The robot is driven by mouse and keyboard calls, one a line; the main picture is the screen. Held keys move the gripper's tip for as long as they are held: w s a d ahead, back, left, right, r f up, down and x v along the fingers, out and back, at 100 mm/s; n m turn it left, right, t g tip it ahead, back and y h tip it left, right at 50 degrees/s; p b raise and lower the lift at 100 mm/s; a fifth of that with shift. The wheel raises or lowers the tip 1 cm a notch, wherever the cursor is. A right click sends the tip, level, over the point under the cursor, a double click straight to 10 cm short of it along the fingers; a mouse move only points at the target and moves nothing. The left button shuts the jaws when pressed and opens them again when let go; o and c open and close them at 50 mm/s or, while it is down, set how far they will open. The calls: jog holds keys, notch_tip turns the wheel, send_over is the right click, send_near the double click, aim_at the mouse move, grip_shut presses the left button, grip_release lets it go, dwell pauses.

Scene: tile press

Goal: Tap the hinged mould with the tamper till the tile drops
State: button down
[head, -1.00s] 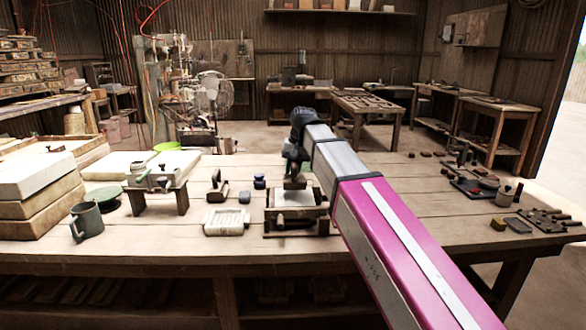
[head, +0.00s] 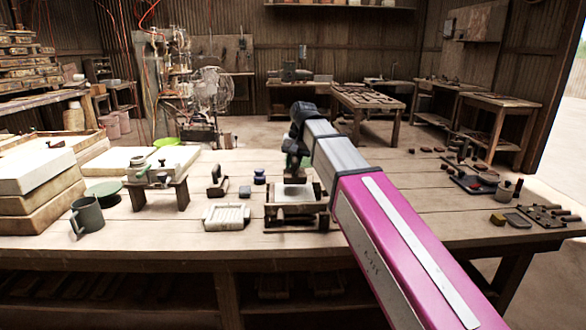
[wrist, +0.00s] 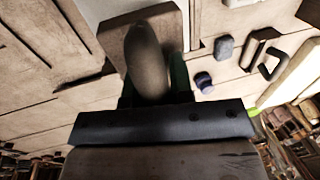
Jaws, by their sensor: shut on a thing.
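The mould, a pale flat plate (head: 294,195) on a low wooden frame (head: 297,222), stands near the bench's front edge in the head view. Its pale surface also shows at the top of the wrist view (wrist: 112,10). My gripper (head: 294,166) is above the mould's back part. It is shut on the tamper, whose rounded handle (wrist: 147,62) stands between the green fingers in the wrist view. The tamper's wooden block (wrist: 112,38) is over the pale plate; I cannot tell whether they touch. The tile and the mould's hinge cannot be made out.
A pale ribbed tray (head: 227,216) lies left of the mould. Behind it are a handled tool (head: 216,186), a grey block (head: 245,191) and a blue pot (head: 260,177). A mug (head: 88,217) and small stand (head: 157,182) are farther left. Bench space right of my arm is partly clear.

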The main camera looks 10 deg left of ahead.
dwell(0.5)
notch_tip(320, 180, down, 5)
jog(key=shift+r, duration=2.4)
